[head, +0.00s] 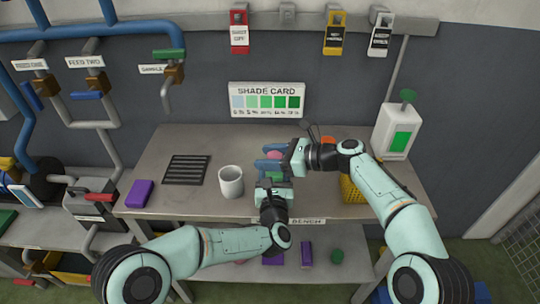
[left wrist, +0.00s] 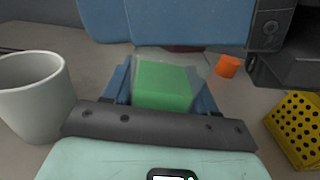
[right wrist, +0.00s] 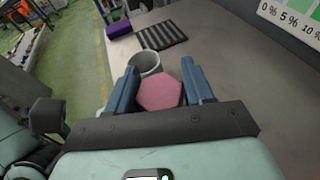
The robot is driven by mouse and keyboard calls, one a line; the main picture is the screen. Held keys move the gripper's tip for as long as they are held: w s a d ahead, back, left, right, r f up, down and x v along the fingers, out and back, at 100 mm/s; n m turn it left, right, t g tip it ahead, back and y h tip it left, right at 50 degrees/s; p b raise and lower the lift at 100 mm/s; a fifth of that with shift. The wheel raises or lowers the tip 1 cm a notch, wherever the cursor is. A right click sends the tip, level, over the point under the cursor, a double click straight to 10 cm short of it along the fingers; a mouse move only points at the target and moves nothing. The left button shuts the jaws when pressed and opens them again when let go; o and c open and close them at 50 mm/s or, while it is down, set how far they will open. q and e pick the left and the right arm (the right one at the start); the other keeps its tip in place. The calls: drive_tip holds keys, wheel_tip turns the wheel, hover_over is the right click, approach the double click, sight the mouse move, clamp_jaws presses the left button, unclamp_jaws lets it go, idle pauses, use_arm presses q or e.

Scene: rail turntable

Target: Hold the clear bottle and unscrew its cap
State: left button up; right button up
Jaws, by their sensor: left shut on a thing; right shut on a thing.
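The clear bottle with green contents (left wrist: 163,86) is between the blue fingers of my left gripper (head: 274,177), which is shut on it above the bench. In the head view the cap (head: 274,155) shows as a small pink patch just above the bottle (head: 276,175). My right gripper (head: 273,156) comes in from the right. The join between cap and bottle is hidden, so I cannot tell whether they are apart.
A grey mug (head: 231,181) stands left of the bottle on the bench (head: 150,163). A dark grille (head: 186,169) and a purple block (head: 139,194) lie farther left. A yellow perforated basket (head: 351,188) and a small orange thing (left wrist: 228,66) are to the right.

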sight(270, 154)
drive_tip(key=shift+d+n+g, duration=0.2)
drive_tip(key=shift+n+g, duration=0.1)
drive_tip(key=shift+g, duration=0.1)
drive_tip(key=o, duration=1.1)
drive_tip(key=shift+o, duration=0.2)
drive_tip(key=shift+a, duration=0.1)
drive_tip(key=shift+c, duration=0.4)
drive_tip(key=shift+r, duration=0.1)
drive_tip(key=shift+r, duration=1.95)
